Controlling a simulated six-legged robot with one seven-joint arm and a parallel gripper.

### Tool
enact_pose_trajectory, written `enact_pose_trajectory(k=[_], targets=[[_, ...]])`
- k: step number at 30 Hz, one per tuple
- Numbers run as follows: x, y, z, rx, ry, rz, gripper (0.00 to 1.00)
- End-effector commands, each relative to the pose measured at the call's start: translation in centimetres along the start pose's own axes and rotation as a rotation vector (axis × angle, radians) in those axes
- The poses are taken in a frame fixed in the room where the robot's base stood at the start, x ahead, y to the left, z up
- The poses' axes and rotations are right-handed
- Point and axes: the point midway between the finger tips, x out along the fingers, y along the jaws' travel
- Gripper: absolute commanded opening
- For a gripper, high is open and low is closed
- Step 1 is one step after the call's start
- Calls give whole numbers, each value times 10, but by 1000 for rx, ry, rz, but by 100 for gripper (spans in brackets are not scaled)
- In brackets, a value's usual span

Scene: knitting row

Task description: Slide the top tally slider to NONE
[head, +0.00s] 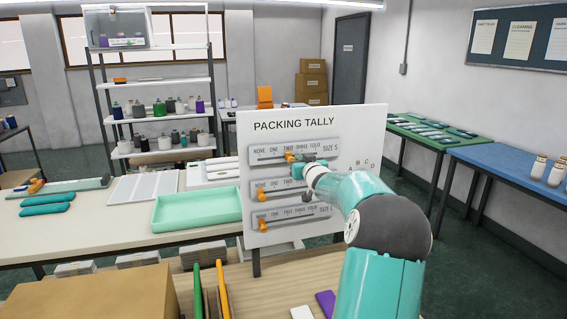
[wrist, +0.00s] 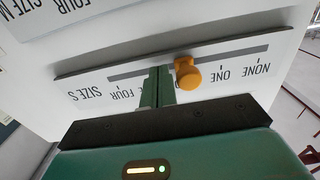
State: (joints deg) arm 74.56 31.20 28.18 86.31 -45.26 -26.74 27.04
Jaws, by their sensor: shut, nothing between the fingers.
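The top tally slider, SIZE S, is the uppermost strip on the white PACKING TALLY board (head: 312,118). Its orange knob (head: 289,157) stands near TWO in the head view. In the wrist view, where the lettering is upside down, the orange knob (wrist: 187,74) sits in the dark slot, with ONE and NONE to its right. My gripper (wrist: 158,87) is shut and empty, its fingertips at the slot just left of the knob, on the THREE and FOUR side. It is beside the knob; I cannot tell whether they touch. The fingers hide the THREE label.
Two more slider strips with orange knobs lie below: the middle knob (head: 262,195) and the bottom knob (head: 262,224). A mint tray (head: 197,207) is on the bench left of the board. A cardboard box (head: 95,292) stands at the front left.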

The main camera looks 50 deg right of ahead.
Motion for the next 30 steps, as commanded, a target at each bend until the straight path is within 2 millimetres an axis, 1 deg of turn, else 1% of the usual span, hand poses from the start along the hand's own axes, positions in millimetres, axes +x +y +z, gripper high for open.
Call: enact_pose_trajectory(k=[30], targets=[[0, -43, 0, 0, 0, -2, 0]])
